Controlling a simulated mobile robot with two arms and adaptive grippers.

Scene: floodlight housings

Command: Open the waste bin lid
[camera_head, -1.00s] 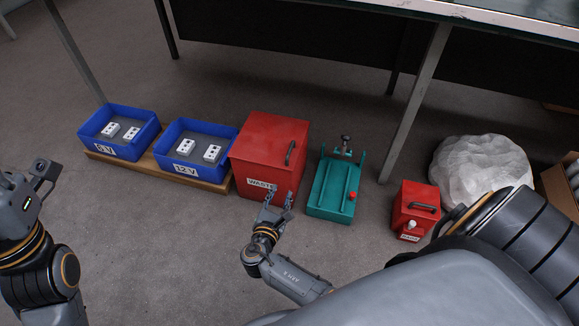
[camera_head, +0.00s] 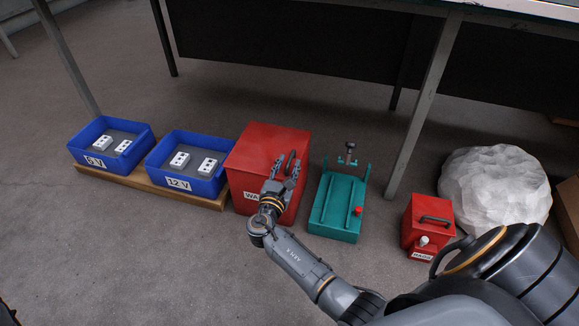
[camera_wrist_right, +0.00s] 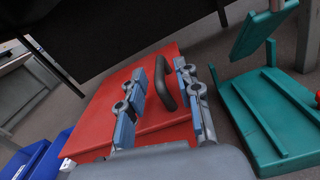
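The red waste bin (camera_head: 258,146) stands on the floor with its flat lid closed. A dark handle (camera_head: 291,161) sits on the right part of the lid. My right gripper (camera_head: 286,168) is over the bin's front right part, at the handle, and partly hides the label. In the right wrist view, the gripper's blue-padded fingers (camera_wrist_right: 172,70) are apart, with the handle (camera_wrist_right: 165,88) between them. I cannot tell whether either finger touches it. The red lid (camera_wrist_right: 118,105) shows beneath the fingers. My left gripper is out of view.
Blue bins (camera_head: 188,143) (camera_head: 76,151) holding white blocks stand on a wooden board (camera_head: 150,187) to the left. A green fixture (camera_head: 337,205) is close on the right, then a small red box (camera_head: 428,222) and a white sack (camera_head: 495,183). A table leg (camera_head: 420,110) rises behind.

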